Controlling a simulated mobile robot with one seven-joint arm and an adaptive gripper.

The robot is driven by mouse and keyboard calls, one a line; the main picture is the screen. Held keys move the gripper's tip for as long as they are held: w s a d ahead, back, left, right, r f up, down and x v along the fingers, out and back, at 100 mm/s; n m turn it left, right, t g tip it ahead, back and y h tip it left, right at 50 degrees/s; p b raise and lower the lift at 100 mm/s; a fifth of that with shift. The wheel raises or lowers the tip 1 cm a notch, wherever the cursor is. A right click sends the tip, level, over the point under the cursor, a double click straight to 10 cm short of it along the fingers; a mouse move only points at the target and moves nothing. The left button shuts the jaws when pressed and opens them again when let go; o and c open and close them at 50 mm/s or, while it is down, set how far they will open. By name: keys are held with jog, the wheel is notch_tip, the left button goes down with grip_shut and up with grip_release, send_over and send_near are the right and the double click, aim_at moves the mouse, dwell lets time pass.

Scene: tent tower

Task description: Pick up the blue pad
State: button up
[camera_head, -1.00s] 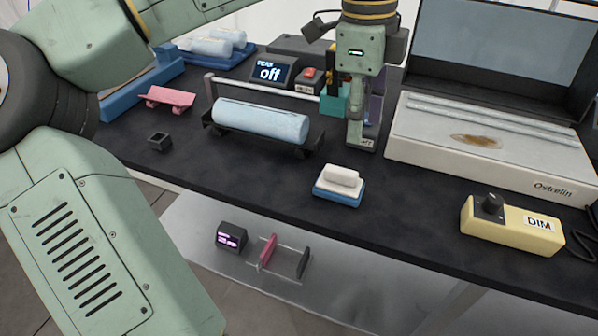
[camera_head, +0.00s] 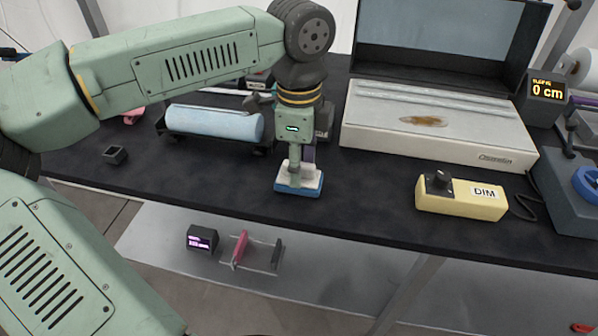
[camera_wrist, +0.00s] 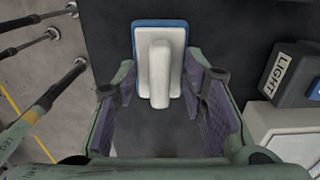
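The blue pad (camera_head: 299,189) lies flat near the front edge of the dark table, with a white block-shaped handle on its white top. My gripper (camera_head: 296,165) points down right over it and hides part of the handle. In the wrist view the pad (camera_wrist: 139,32) is at the top centre, its white handle (camera_wrist: 161,75) running lengthwise toward me. My gripper (camera_wrist: 160,84) is open there, with one purple-lined finger on each side of the handle and a gap on both sides. I cannot tell whether the fingertips are level with the handle.
A yellow DIM box (camera_head: 460,198) stands to the right and a large white case (camera_head: 435,130) behind it. A light-blue roll (camera_head: 214,122) lies on a dark stand to the left. A small black open box (camera_head: 115,155) is farther left. Table around the pad is clear.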

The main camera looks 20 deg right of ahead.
jog(key=shift+c, duration=0.4)
grip_shut()
